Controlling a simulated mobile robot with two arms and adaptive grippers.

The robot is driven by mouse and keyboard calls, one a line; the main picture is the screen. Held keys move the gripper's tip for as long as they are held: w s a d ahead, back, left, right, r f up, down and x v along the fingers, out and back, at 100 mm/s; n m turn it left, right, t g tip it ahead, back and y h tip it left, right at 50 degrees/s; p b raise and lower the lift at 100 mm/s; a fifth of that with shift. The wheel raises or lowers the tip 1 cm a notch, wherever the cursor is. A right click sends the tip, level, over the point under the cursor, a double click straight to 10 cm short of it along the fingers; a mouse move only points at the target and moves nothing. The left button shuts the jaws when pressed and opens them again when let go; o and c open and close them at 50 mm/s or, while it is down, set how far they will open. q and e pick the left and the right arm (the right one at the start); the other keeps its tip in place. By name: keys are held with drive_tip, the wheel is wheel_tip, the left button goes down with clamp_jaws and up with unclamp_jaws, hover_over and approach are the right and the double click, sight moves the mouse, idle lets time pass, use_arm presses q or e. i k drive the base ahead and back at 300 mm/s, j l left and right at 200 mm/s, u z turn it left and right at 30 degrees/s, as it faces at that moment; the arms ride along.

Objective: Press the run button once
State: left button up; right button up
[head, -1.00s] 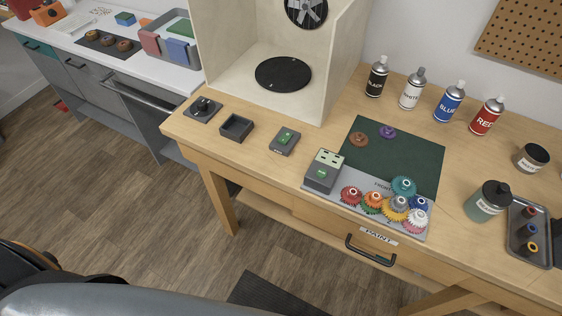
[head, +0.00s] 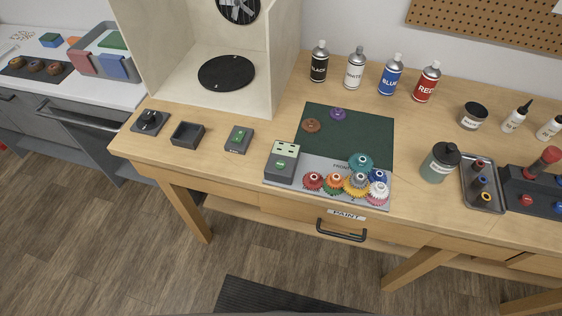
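Two dark grey boxes with green buttons stand on the wooden workbench (head: 330,85). The larger box (head: 282,176) sits at the left end of the grey strip with the gears. It has a pale panel with small dark marks on top and a round green button (head: 281,164) on its lower part. The smaller box (head: 234,147) lies to its left with a green button (head: 239,136). The lettering on both buttons is too small to read, so I cannot tell which is the run button. Neither of my grippers is in view.
Several coloured gears (head: 334,183) crowd the strip right of the larger box. A dark open tray (head: 188,135) and a black knob (head: 150,120) lie to the left. A pale booth (head: 282,60) and spray cans (head: 354,70) stand behind. The bench front edge is clear.

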sight(280, 165)
drive_tip(key=l, duration=0.55)
drive_tip(key=k+l+u, duration=0.15)
drive_tip(key=l, duration=1)
drive_tip(key=k+l+u, duration=0.1)
drive_tip(key=l, duration=0.45)
drive_tip(key=k, duration=0.05)
